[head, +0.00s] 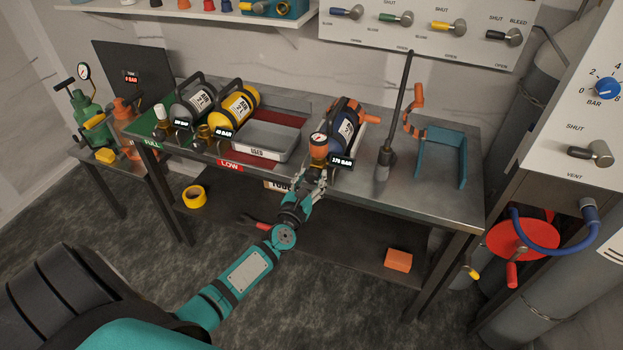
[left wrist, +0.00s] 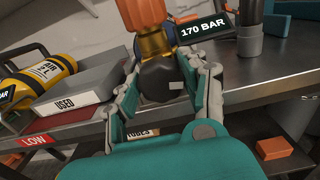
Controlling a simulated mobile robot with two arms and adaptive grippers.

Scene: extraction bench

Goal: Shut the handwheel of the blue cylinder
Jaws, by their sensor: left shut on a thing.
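The blue cylinder (head: 345,131) lies at the back right of the steel bench in the head view, its valve end facing me. A gauge and an orange part sit at that end, next to a 170 BAR label. In the left wrist view its brass valve (left wrist: 155,45) ends in a dark handwheel (left wrist: 158,82). My left gripper (head: 315,173) reaches the valve end from the front. In the left wrist view its fingers (left wrist: 165,88) stand on both sides of the handwheel, shut on it. My right gripper is not in view.
Yellow (head: 236,104) and grey (head: 193,101) cylinders lie to the left, with a grey USED tray (head: 268,141) between yellow and blue. An upright black rod tool (head: 390,140) and a teal bracket (head: 443,150) stand to the right. The bench's front edge lies just under my gripper.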

